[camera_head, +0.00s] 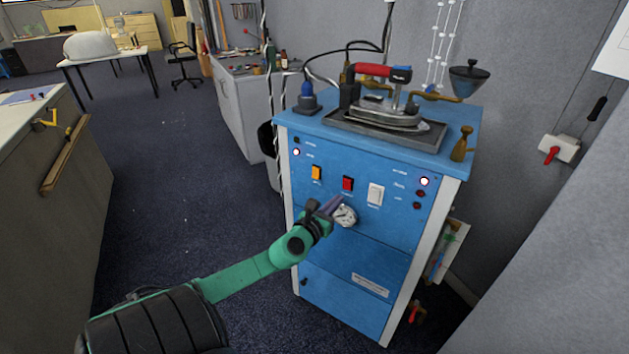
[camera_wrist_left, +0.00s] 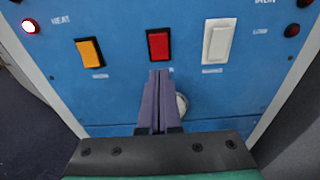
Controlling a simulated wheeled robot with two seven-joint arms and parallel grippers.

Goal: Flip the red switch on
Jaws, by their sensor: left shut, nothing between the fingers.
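The red switch (camera_head: 348,183) is a small rocker in a black frame on the blue front panel (camera_head: 325,262) of a cabinet, between an orange switch (camera_head: 316,172) and a white switch (camera_head: 375,194). In the left wrist view the red switch (camera_wrist_left: 158,45) is just beyond my fingertips. My left gripper (camera_head: 336,201) is shut and empty, its fingers pointing at the panel just below the red switch. Whether the tips touch the panel I cannot tell. The fingers partly cover the round dial (camera_head: 345,215). My right gripper is not in view.
An iron (camera_head: 375,114) on a tray, a blue-capped bottle (camera_head: 307,99) and a brass fitting (camera_head: 462,144) are on the cabinet top. Lit lamps (camera_head: 424,181) show on the panel. A wall stands close at the right. Open carpet (camera_head: 190,190) lies at the left.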

